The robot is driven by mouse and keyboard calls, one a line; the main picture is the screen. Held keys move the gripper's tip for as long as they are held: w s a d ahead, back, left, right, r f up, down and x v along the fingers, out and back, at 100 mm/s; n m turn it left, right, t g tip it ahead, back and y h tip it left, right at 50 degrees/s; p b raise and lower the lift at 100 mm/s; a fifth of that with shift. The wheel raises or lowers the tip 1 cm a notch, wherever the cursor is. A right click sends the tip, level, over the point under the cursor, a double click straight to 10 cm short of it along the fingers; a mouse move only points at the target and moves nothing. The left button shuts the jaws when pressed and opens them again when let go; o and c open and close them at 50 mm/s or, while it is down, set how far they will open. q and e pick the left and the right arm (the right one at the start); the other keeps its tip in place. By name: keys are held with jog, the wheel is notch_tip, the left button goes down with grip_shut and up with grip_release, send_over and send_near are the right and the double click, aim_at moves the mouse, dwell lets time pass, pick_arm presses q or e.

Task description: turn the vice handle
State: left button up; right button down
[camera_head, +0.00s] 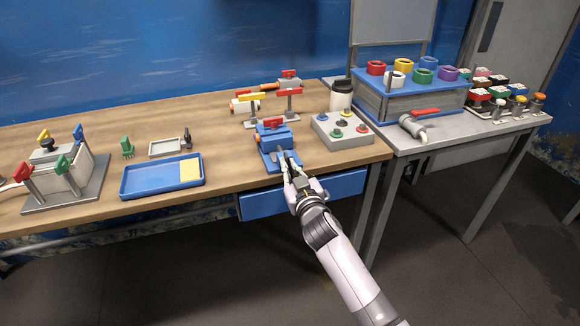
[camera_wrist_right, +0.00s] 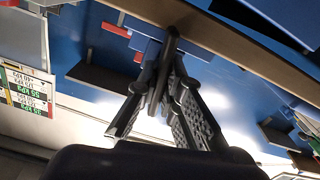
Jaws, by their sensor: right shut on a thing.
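The blue vice (camera_head: 278,136) stands near the front edge of the wooden workbench, with a red part (camera_head: 272,123) on its top. My right gripper (camera_head: 289,160) reaches in from below and is at the front of the vice. In the right wrist view, my right gripper (camera_wrist_right: 165,85) has its fingers closed around a dark, thin bar, which appears to be the vice handle (camera_wrist_right: 170,48). The fingers hide most of the handle in the head view. My left gripper does not show.
A grey box with coloured buttons (camera_head: 341,132) stands close right of the vice. Valves with red and yellow levers (camera_head: 260,94) stand behind it. A blue tray (camera_head: 140,180) lies to the left. A blue drawer (camera_head: 330,187) sits below the bench edge.

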jog(key=n, duration=0.6)
jog(key=shift+a+n, duration=0.1)
jog(key=shift+n, duration=0.2)
jog(key=n, duration=0.6)
jog(key=shift+f+p, duration=0.2)
jog(key=shift+p, duration=0.2)
jog(key=c, duration=1.7)
grip_release()
jog(key=v, duration=1.2)
